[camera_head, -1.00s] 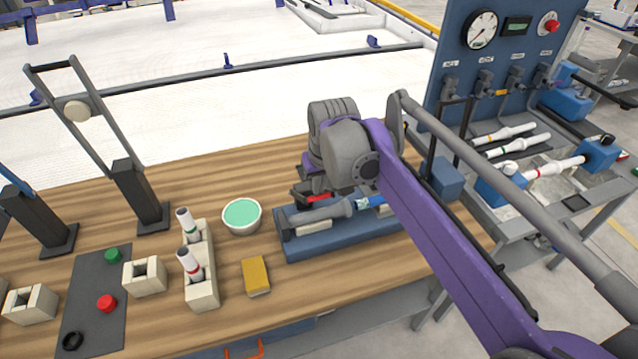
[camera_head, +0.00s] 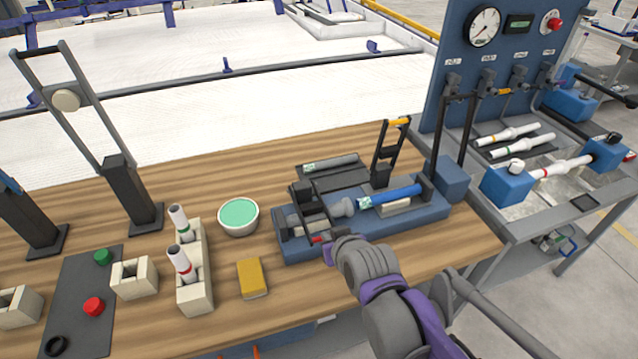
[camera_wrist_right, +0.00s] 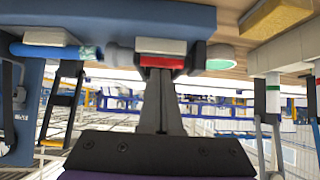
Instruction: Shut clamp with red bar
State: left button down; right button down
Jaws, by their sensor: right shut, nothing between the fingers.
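The clamp with the red bar (camera_head: 317,239) is folded over the grey end of the pipe (camera_head: 318,213) in the blue fixture (camera_head: 350,238). Its black side arms run from the hinge block at the back down to the front. The red bar also shows in the wrist view (camera_wrist_right: 162,60), right at my fingertips. My right gripper (camera_head: 328,252) is shut and empty at the front of the fixture, against or very close to the bar; exact contact is unclear. The clamp with the yellow bar (camera_head: 398,122) stands upright and open at the right, beside the blue pipe part (camera_head: 400,194). My left gripper is not in view.
A bowl of green content (camera_head: 238,214), a yellow sponge-like block (camera_head: 252,278) and a beige holder with two pipes (camera_head: 195,290) stand left of the fixture. A blue gauge panel (camera_head: 460,60) rises at the right. Wood between block and fixture is clear.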

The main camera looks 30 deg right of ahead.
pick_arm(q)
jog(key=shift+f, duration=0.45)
pick_arm(e)
jog(key=shift+s+f, duration=0.1)
jog(key=shift+f, duration=0.75)
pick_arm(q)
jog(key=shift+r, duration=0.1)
pick_arm(e)
jog(key=shift+r, duration=0.1)
